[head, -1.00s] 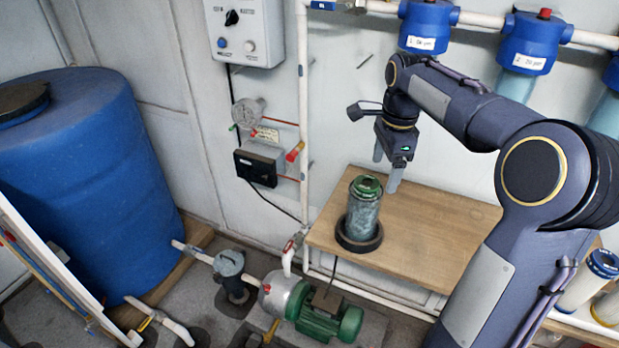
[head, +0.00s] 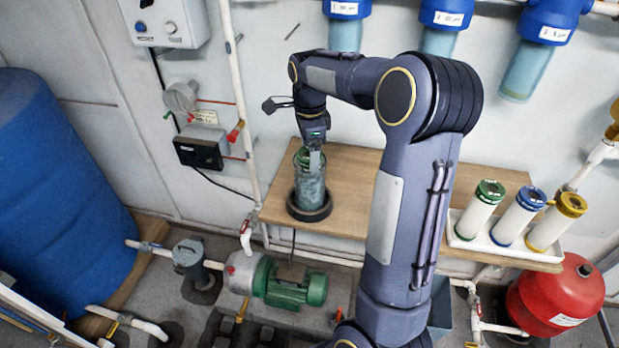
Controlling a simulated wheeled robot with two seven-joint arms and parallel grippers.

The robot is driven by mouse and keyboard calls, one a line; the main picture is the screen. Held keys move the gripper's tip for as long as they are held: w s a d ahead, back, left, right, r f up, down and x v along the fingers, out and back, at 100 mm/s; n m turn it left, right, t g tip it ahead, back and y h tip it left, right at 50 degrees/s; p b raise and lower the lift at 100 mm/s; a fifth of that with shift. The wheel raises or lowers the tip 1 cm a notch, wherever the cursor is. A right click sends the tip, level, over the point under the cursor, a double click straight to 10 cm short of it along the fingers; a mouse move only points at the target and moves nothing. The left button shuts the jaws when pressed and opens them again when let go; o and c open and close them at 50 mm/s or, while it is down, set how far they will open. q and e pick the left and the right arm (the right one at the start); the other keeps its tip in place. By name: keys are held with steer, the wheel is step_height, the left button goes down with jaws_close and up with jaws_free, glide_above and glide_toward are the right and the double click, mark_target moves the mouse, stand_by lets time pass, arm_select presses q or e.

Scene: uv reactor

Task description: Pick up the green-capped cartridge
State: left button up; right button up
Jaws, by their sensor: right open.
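A white cartridge with a green cap (head: 474,217) stands at the left end of a white tray (head: 497,247) on the right part of the wooden bench. A murky grey-green cylinder with a green top (head: 309,186) stands upright in a black ring base (head: 308,211) at the bench's left. My right gripper (head: 311,160) is open, pointing down at the top of this cylinder, with a finger overlapping its upper part. I cannot tell whether the fingers touch it. My left gripper is not in view.
Blue-capped (head: 518,216) and yellow-capped (head: 554,222) cartridges share the tray. Blue filter housings (head: 446,14) hang on the wall above. The wooden bench (head: 353,165) has bare room behind my right arm. A green pump (head: 290,287) and red tank (head: 556,298) are below.

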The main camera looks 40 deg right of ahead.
steer(key=c, duration=1.4)
